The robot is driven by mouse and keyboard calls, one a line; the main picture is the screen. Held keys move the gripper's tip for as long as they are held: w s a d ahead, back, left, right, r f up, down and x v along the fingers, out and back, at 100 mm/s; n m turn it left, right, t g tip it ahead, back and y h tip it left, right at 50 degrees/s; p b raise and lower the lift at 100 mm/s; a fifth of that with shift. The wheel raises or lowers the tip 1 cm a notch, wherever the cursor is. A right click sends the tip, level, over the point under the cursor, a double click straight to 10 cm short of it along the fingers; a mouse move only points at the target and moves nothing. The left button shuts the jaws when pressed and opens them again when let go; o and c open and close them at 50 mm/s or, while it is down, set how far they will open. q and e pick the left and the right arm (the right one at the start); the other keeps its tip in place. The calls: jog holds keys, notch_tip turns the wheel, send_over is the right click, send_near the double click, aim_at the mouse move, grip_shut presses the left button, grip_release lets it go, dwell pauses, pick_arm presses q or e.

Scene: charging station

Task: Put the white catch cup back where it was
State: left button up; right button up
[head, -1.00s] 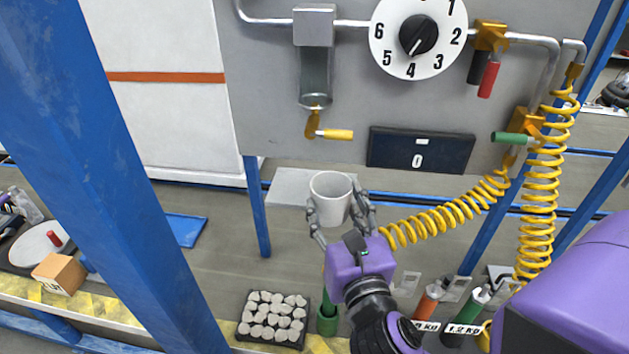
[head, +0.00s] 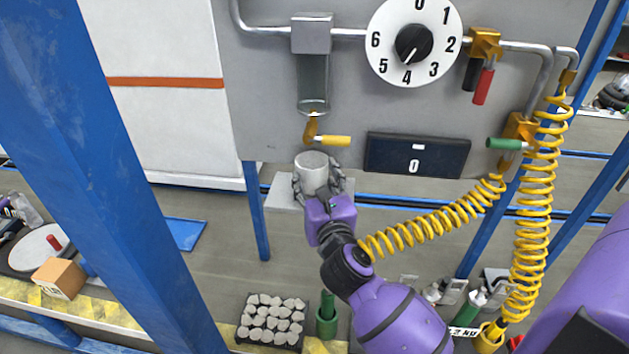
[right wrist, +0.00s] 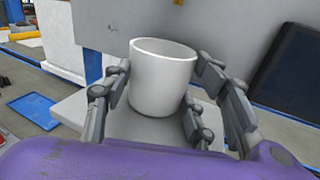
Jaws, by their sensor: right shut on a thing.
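The white catch cup (head: 312,172) is upright between the fingers of my right gripper (head: 318,186), which is shut on it. In the right wrist view the cup (right wrist: 162,80) shows its open rim, with the gripper's fingers (right wrist: 160,105) on both sides. The cup is at the light grey shelf (head: 284,194) under the panel, below the yellow-handled tap (head: 328,140). Whether its base touches the shelf (right wrist: 75,112) I cannot tell. My left gripper is not in view.
The grey panel carries a numbered dial (head: 437,68), a dark display (head: 414,155) reading 0, and a green-handled valve (head: 508,144). Yellow coiled hoses (head: 440,222) hang to the right of the cup.

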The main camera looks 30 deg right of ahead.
jog(key=shift+f, duration=0.15)
jog(key=o, duration=0.7)
jog(key=shift+f, duration=0.1)
jog(key=o, duration=0.5)
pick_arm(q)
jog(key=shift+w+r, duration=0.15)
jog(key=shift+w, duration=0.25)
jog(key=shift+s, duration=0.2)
pick_arm(e)
jog(key=shift+r, duration=0.25)
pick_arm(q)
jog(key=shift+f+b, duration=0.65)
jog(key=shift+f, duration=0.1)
pick_arm(e)
jog(key=shift+v, duration=6.05)
